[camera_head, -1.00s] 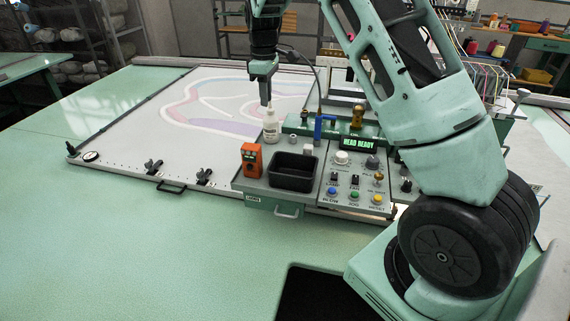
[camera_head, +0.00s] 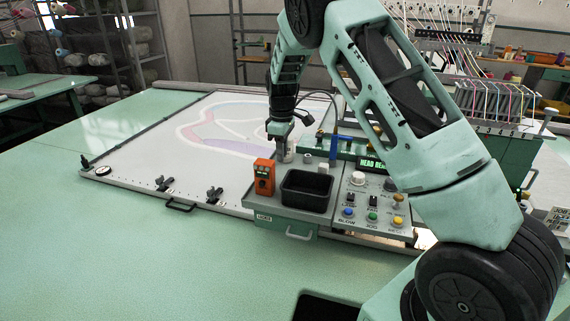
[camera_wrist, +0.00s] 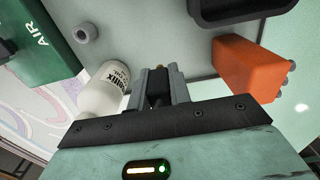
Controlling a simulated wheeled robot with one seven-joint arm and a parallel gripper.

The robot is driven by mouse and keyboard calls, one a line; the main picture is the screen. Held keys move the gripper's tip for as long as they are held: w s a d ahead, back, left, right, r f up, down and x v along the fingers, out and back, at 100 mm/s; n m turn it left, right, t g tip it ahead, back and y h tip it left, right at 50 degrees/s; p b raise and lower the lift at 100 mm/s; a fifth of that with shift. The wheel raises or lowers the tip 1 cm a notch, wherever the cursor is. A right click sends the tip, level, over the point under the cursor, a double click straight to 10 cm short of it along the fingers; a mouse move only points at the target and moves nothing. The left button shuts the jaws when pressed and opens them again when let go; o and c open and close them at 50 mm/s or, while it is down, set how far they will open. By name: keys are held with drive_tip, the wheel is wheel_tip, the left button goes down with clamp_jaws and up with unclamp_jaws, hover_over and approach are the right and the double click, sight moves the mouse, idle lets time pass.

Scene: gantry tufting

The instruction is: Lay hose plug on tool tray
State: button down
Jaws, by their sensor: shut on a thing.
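My gripper (camera_head: 280,138) points down low over the back left of the grey tool tray (camera_head: 283,212), beside a white bottle. In the wrist view its fingers (camera_wrist: 164,88) are shut on a small dark piece with a brass-coloured end, which looks like the hose plug (camera_wrist: 183,67). The fingers hide most of the plug, and it cannot be made out in the head view. The tray's grey surface also shows beyond the fingers in the wrist view (camera_wrist: 140,45). Whether the plug touches the tray is not clear.
On the tray stand an orange box (camera_head: 264,177), a black open bin (camera_head: 307,190) and the white bottle (camera_wrist: 103,90), close left of the fingers in the wrist view. A control panel (camera_head: 370,205) adjoins on the right.

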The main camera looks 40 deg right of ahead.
drive_tip(key=shift+f+p, duration=0.55)
drive_tip(key=shift+f, duration=1.9)
drive_tip(key=c, duration=1.3)
unclamp_jaws()
drive_tip(key=shift+r, duration=0.15)
wheel_tip(320, 180, up, 11)
drive_tip(key=b, duration=0.4)
drive_tip(key=shift+a+r, duration=0.1)
drive_tip(key=shift+r, duration=0.45)
